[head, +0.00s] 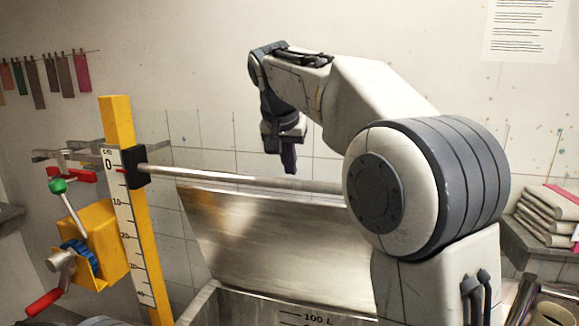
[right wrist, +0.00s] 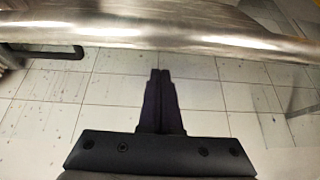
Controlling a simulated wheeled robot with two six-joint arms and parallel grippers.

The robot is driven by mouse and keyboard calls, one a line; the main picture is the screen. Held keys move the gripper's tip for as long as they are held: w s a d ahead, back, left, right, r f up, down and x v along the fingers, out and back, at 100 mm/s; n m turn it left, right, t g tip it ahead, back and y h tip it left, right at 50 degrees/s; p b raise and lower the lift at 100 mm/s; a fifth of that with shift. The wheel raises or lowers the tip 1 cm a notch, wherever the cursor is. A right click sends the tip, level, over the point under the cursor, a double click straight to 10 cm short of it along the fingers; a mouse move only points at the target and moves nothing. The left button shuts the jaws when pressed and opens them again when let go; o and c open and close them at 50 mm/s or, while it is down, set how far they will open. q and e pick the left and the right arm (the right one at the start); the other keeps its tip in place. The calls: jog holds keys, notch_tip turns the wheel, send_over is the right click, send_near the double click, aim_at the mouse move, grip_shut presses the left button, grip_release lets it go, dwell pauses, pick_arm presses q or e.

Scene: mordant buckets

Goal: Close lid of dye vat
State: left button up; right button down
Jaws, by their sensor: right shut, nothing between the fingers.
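The dye vat (head: 263,307) is a steel tub at the bottom middle of the head view, marked 100 L inside. Its lid (head: 235,225) is a steel sheet standing tilted open, its upper edge just below a horizontal steel bar (head: 230,178). My right gripper (head: 289,170) points down just above the bar, seemingly on the wall side, shut and empty. In the right wrist view its closed fingers (right wrist: 160,75) point toward a shiny steel edge (right wrist: 160,32) with a gap of tile showing between. My arm hides the right part of lid and vat. My left gripper is out of view.
A yellow post (head: 122,200) with a centimetre scale stands left, carrying a yellow crank box (head: 103,238) with a red-handled crank. A folded cloth stack (head: 550,215) lies on a shelf at right. The tiled wall is close behind the lid.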

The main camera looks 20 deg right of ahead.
jog(key=w+d+r+g+y+p, duration=0.1)
jog(key=d+r+g+p, duration=0.2)
jog(key=d+p, duration=0.75)
jog(key=s+d+f+g+y+p, duration=0.1)
jog(key=s+d+g+y+p, duration=0.15)
jog(key=d, duration=1.05)
jog(key=shift+h, duration=0.25)
jog(key=f, duration=0.1)
jog(key=f+b, duration=0.1)
jog(key=f, duration=0.1)
jog(key=f+b, duration=0.1)
jog(key=f, duration=0.1)
jog(key=shift+s+f, duration=0.1)
jog(key=shift+s, duration=0.2)
notch_tip(320, 180, down, 4)
jog(key=shift+f+p, duration=0.25)
jog(key=shift+p, duration=0.05)
jog(key=shift+s+a+f+t+p, duration=0.15)
jog(key=shift+s+a+f+p, duration=0.15)
jog(key=shift+s+a, duration=0.35)
jog(key=shift+s+a+f+t+p, duration=0.2)
jog(key=shift+s+a, duration=0.25)
jog(key=shift+s, duration=0.4)
